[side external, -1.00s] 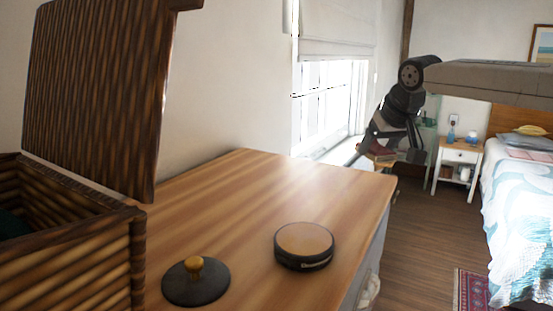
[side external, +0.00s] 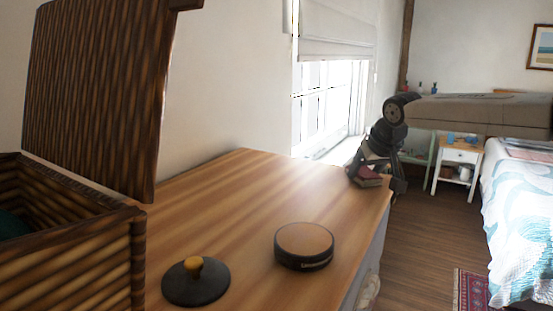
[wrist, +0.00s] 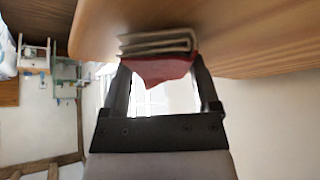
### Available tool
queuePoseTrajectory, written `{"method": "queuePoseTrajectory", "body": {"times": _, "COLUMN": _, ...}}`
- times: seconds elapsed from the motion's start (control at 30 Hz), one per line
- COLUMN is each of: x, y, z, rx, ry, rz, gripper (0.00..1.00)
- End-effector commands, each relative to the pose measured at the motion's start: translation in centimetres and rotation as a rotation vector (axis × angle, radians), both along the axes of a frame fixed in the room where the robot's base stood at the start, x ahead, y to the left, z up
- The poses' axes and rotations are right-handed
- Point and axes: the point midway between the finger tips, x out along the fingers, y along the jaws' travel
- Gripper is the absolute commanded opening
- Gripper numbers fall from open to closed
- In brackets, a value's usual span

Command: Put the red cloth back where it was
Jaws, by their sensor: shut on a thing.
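The red cloth (side external: 367,177) is a small folded bundle at the far right corner of the wooden dresser top (side external: 225,190). My gripper (side external: 372,164) is shut on it, reaching in from behind that corner. In the wrist view, the red cloth (wrist: 158,71) sits between the two dark fingers of my gripper (wrist: 160,66), with pale folded layers showing along its edge. The dresser top (wrist: 225,25) lies just beyond it. I cannot tell whether the cloth touches the wood.
A dark round lid with a yellow knob (side external: 196,283) and a round dark tin (side external: 304,246) stand on the near dresser top. An open woven box (side external: 75,250) fills the left. The dresser's middle is clear. A bed (side external: 520,200) and white nightstand (side external: 458,160) stand at right.

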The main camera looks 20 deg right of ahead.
Motion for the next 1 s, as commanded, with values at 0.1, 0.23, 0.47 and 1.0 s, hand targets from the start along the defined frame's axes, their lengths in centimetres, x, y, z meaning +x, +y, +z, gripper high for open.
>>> {"method": "queuePoseTrajectory", "body": {"times": 0.1, "x": 0.01, "y": 0.01, "z": -0.10, "rx": 0.000, "ry": -0.001, "rz": 0.000, "gripper": 0.31}}
{"method": "queuePoseTrajectory", "body": {"times": 0.23, "x": 0.00, "y": 0.01, "z": -0.09, "rx": 0.000, "ry": -0.001, "rz": 0.000, "gripper": 0.31}}
{"method": "queuePoseTrajectory", "body": {"times": 0.47, "x": -0.02, "y": 0.01, "z": -0.44, "rx": 0.000, "ry": 0.001, "rz": 0.000, "gripper": 0.85}}
{"method": "queuePoseTrajectory", "body": {"times": 1.0, "x": -0.35, "y": 0.03, "z": 0.55, "rx": 0.001, "ry": -0.002, "rz": 0.001, "gripper": 1.00}}
